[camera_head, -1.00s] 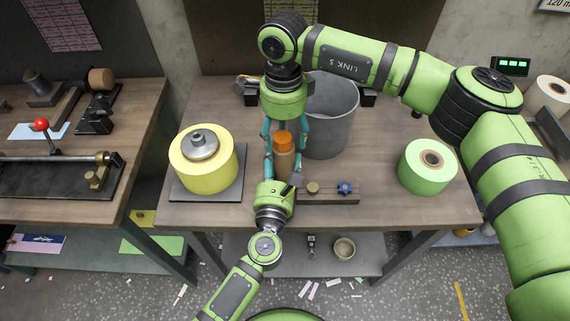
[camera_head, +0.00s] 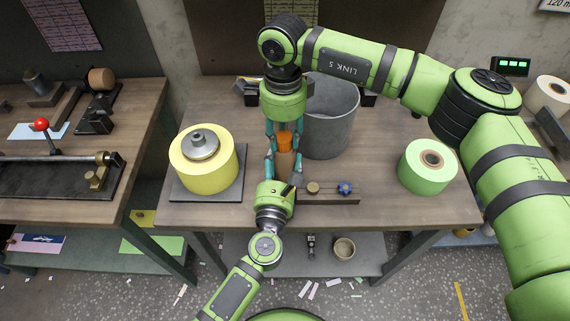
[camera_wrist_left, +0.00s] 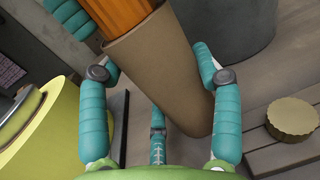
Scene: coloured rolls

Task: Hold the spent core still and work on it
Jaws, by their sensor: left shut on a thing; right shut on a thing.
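The spent core (camera_head: 284,170) is a brown tube standing upright near the middle of the wooden bench, and it also shows large in the left wrist view (camera_wrist_left: 165,75). An orange piece (camera_head: 285,141) sits at its top end, ridged in the left wrist view (camera_wrist_left: 118,14). My left gripper (camera_head: 283,163) comes from the near side and is shut around the core's body. My right gripper (camera_head: 284,134) reaches down from above and is shut on the orange piece. The fingers of both grippers partly hide the core and the orange piece.
A grey bin (camera_head: 337,125) stands just behind and right of the core. A yellow roll (camera_head: 203,170) on a dark plate is to the left. A green roll (camera_head: 428,165) is at the right. A low bar with a brass knob (camera_head: 313,188) and blue knob (camera_head: 345,188) lies beside my left gripper.

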